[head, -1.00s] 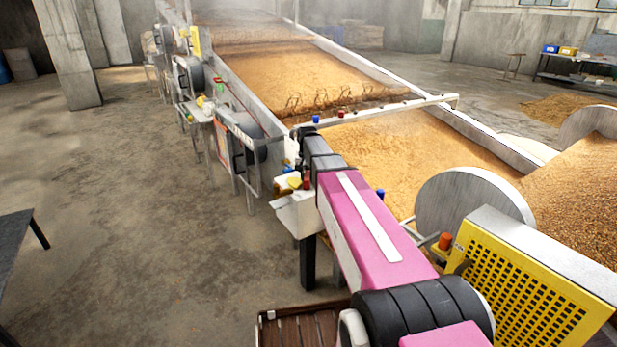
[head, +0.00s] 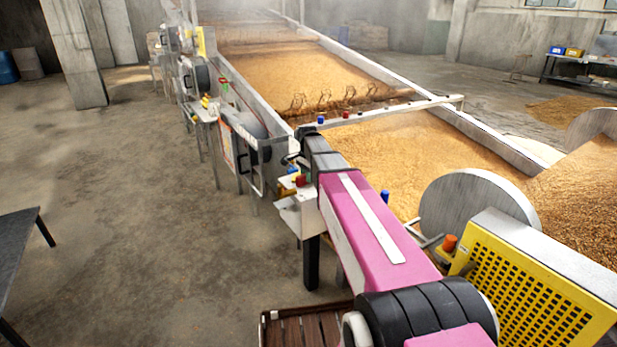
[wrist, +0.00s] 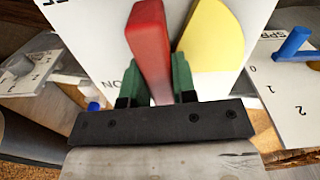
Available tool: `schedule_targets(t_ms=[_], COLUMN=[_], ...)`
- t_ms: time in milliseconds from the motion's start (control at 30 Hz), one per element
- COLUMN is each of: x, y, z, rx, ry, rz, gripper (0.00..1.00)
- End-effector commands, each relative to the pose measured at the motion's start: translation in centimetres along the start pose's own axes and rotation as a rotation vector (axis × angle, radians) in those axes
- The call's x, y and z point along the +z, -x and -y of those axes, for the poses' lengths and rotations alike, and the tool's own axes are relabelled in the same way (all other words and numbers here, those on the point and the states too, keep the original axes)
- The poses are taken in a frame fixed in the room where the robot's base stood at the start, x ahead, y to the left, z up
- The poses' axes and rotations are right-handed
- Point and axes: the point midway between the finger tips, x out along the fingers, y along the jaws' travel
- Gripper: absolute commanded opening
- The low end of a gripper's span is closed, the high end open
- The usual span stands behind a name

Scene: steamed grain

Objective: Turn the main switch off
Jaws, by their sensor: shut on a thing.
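In the wrist view, the main switch shows as a red handle (wrist: 148,40) beside a yellow rounded piece (wrist: 212,38) on a white panel (wrist: 90,35). My gripper (wrist: 160,78) has its green fingers closed about the lower part of the red handle. The handle stands nearly upright in this view, leaning slightly left. Part of a label reading "NO" shows to its left. In the head view, the small white control box (head: 309,213) stands at the end of my pink arm, which hides much of the grip.
A blue lever (wrist: 292,43) on a numbered white plate (wrist: 300,92) is at the right in the wrist view. The long grain bed (head: 420,145) lies beyond the box. A yellow perforated guard (head: 530,290) is at right.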

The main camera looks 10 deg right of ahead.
Motion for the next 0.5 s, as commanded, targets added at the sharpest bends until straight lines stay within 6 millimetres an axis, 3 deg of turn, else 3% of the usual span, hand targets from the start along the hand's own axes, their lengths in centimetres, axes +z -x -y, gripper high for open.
schedule_targets(t_ms=[500], x=[-0.03], y=[0.04], z=[0.25], rx=[-0.001], ry=[-0.108], rz=[0.000], gripper=[0.00])
